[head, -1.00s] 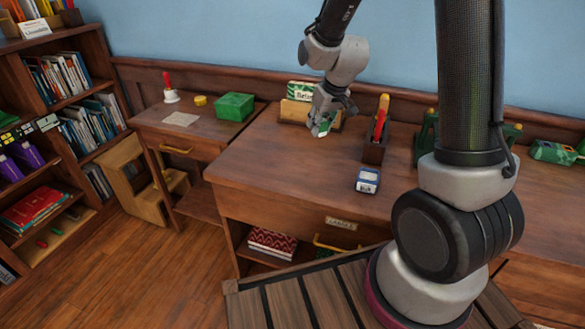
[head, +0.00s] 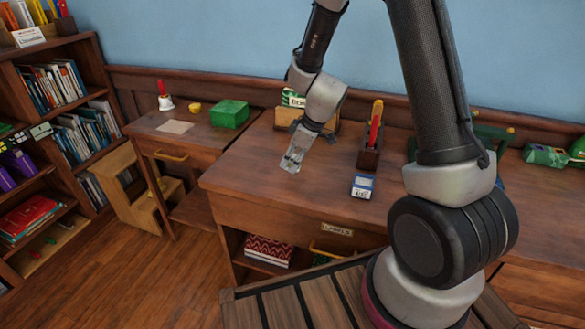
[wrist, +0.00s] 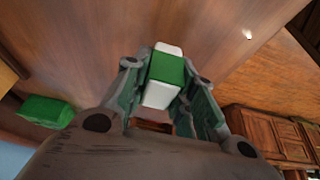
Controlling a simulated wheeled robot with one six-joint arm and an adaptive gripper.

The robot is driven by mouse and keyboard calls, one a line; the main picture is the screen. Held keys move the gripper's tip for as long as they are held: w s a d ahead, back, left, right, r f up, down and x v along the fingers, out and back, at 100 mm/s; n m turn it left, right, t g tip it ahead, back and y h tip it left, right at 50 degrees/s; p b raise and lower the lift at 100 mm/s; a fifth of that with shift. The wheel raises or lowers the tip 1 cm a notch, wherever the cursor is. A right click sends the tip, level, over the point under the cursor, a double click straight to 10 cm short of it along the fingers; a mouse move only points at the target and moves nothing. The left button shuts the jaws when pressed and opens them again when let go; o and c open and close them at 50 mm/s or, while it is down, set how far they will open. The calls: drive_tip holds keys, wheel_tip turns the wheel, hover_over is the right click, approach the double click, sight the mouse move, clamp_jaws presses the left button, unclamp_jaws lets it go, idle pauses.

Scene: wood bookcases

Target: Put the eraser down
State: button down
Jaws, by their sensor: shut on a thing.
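The eraser (wrist: 166,76), a block with a green sleeve and white ends, is between the two fingers of my gripper (wrist: 168,84) in the wrist view. My gripper is shut on it. In the head view my gripper (head: 291,161) is over the left part of the large wooden desk (head: 260,170), pointing down. The eraser is hardly visible there, hidden by the fingers. I cannot tell whether it touches the desktop.
A blue and white box (head: 363,187) lies to the right on the desk. A wooden holder with a red and yellow item (head: 375,128) stands behind it. A card holder (head: 291,115) is at the back. A green box (head: 229,113) sits on the side table. The front-left desktop is clear.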

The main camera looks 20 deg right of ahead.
drive_tip(key=shift+f, duration=1.35)
drive_tip(key=c, duration=1.2)
unclamp_jaws()
drive_tip(key=shift+f, duration=0.1)
drive_tip(key=shift+o, duration=0.2)
drive_tip(key=s+d+r+m, duration=0.1)
drive_tip(key=s+d+r, duration=0.25)
drive_tip(key=r, duration=0.45)
drive_tip(key=s+d+r+m+h, duration=0.1)
drive_tip(key=s+d+r+m, duration=0.1)
drive_tip(key=s+r, duration=0.45)
drive_tip(key=s+d+r+m, duration=0.1)
drive_tip(key=s+d+r, duration=0.2)
drive_tip(key=r, duration=0.6)
drive_tip(key=s+d+r+m+h, duration=0.1)
drive_tip(key=s+d+r+m, duration=0.1)
drive_tip(key=s, duration=0.4)
drive_tip(key=s+d+r+m+t+h, duration=0.1)
drive_tip(key=s+d+r+m, duration=0.2)
drive_tip(key=s, duration=0.4)
drive_tip(key=shift+s+d+m+h, duration=0.3)
drive_tip(key=shift+d+m+h, duration=0.1)
drive_tip(key=shift+d+m, duration=0.45)
